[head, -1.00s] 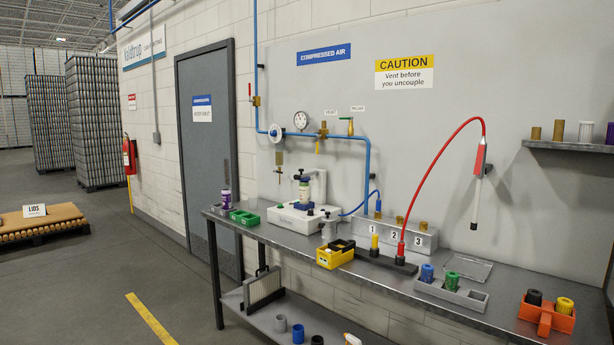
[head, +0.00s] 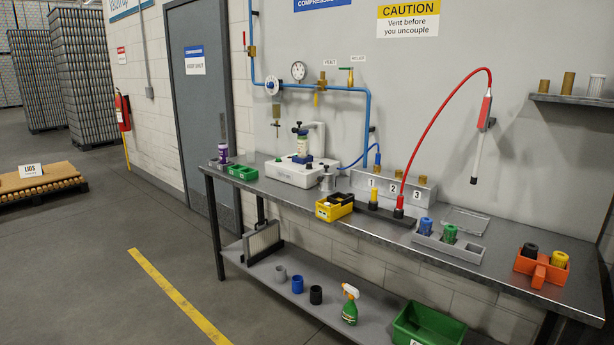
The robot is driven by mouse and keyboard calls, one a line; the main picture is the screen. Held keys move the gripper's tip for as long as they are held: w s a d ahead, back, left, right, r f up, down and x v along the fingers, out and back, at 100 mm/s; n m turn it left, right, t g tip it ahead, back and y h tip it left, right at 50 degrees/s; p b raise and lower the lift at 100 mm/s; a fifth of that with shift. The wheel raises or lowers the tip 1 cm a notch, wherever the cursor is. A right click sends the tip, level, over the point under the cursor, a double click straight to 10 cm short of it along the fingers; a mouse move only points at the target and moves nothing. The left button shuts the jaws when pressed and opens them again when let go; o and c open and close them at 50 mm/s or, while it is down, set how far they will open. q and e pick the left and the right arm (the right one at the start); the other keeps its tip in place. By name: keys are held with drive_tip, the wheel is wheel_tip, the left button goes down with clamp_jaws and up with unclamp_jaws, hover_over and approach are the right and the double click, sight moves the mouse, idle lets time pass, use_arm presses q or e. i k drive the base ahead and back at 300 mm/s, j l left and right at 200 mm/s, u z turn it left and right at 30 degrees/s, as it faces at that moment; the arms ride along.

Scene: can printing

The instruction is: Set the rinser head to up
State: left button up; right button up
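A white bench unit (head: 290,172), which may be the rinser, stands on the metal workbench (head: 375,215) left of centre. An upright white column (head: 317,140) rises at its back. A blue hose (head: 360,160) runs from the unit to a grey block with numbered ports (head: 402,189). Neither of my grippers is in view.
A yellow box (head: 334,208), a grey caddy (head: 450,243) and an orange caddy (head: 541,265) stand along the bench. A red hose (head: 440,120) arches over it. Cups, a spray bottle (head: 349,305) and a green crate (head: 428,325) are on the lower shelf.

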sight(301, 130)
drive_tip(key=i+j+z, duration=0.3)
drive_tip(key=i+j, duration=0.45)
drive_tip(key=i, duration=0.25)
drive_tip(key=i+j+z, duration=0.25)
drive_tip(key=i+j, duration=0.65)
drive_tip(key=j, duration=0.1)
